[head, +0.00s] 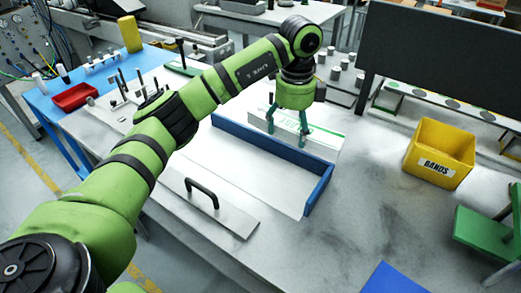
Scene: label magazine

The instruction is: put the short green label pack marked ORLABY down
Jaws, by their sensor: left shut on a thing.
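My left gripper (286,132) is shut on the white label pack with green print (326,141), just behind the long blue wall of a magazine. Its print is too small to read surely. The magazine has a long blue wall (232,132), a blue end wall (320,189) at the right, and a pale, flat floor (260,178). I cannot tell whether the pack touches a surface below it. My right gripper is not in view.
A flat plate with a black handle (203,190) lies in front of the magazine. A yellow bin marked BANDS (440,153) stands at the right. A red tray (75,97) is at the far left. A dark panel (440,50) stands at the back right. Bare table lies right of the magazine.

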